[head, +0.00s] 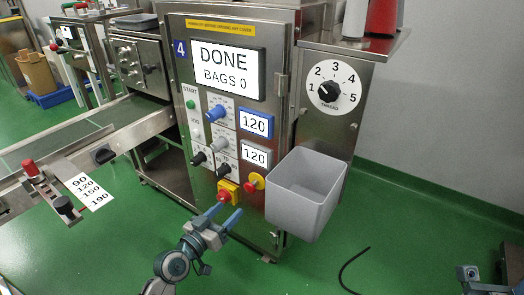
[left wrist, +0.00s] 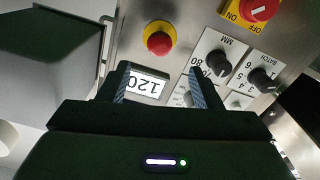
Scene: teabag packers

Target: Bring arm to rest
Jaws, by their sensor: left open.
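My left gripper (head: 228,210) is open and empty. In the head view it is in front of the lower part of the steel machine's control panel (head: 200,225), just below the red switch on a yellow plate (head: 227,190). In the left wrist view the two fingers (left wrist: 162,82) are spread, with panel showing between them and nothing held. Part of my right arm (head: 490,278) shows at the bottom right corner; whether its jaws are open is not clear.
The panel screen (head: 229,71) reads "DONE BAGS 0". Two small displays read 120. A red button (left wrist: 159,42) on a yellow base sits near the knobs. A grey bin (head: 305,190) hangs right of the panel. A conveyor rail (head: 110,145) runs left.

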